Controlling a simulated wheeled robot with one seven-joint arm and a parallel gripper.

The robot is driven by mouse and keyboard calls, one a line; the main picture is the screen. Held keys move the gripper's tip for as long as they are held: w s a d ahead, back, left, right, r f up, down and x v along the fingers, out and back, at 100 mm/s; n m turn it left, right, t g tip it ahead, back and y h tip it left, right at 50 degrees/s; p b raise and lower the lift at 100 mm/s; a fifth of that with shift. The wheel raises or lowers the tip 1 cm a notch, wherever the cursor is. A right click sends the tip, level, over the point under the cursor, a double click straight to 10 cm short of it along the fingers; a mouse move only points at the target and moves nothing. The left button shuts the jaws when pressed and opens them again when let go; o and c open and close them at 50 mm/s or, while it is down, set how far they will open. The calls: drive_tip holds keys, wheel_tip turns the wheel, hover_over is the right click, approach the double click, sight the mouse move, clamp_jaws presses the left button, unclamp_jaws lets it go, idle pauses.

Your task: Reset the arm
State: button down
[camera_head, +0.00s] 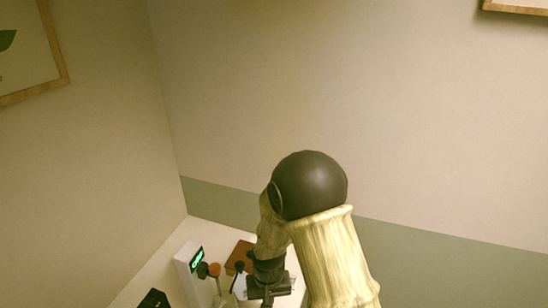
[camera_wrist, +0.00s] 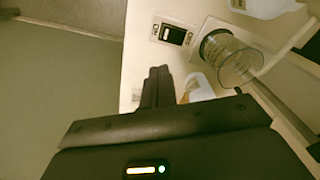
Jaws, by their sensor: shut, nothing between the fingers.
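My gripper shows in the wrist view (camera_wrist: 158,72), its two dark fingers together with nothing between them. It points toward the white table top (camera_wrist: 135,65). In the head view, my arm rises from the bottom edge, bends at a dark round joint, and comes down over the table (camera_head: 150,285). The dark wrist end of my arm is low in that view, and the fingertips are hard to make out there.
A clear glass beaker (camera_wrist: 228,60) and a white device with a dark display (camera_wrist: 172,35) are right of the fingers. In the head view, a white device with a green display (camera_head: 187,262), an orange-topped bottle (camera_head: 214,270) and a brown box (camera_head: 238,256) stand near the wall corner.

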drive_tip(key=s+d+r+m+t+b, duration=0.1)
drive_tip(key=s+d+r, duration=0.3)
drive_tip(key=d+r, duration=0.2)
drive_tip(key=s+d+r+t+b, duration=0.1)
drive_tip(key=s+d+r, duration=0.4)
drive_tip(key=d, duration=0.6)
drive_tip(key=shift+r+m+b, duration=0.4)
drive_tip(key=shift+r+b, duration=0.05)
drive_tip(key=shift+b, duration=0.15)
drive_tip(key=shift+d, duration=0.1)
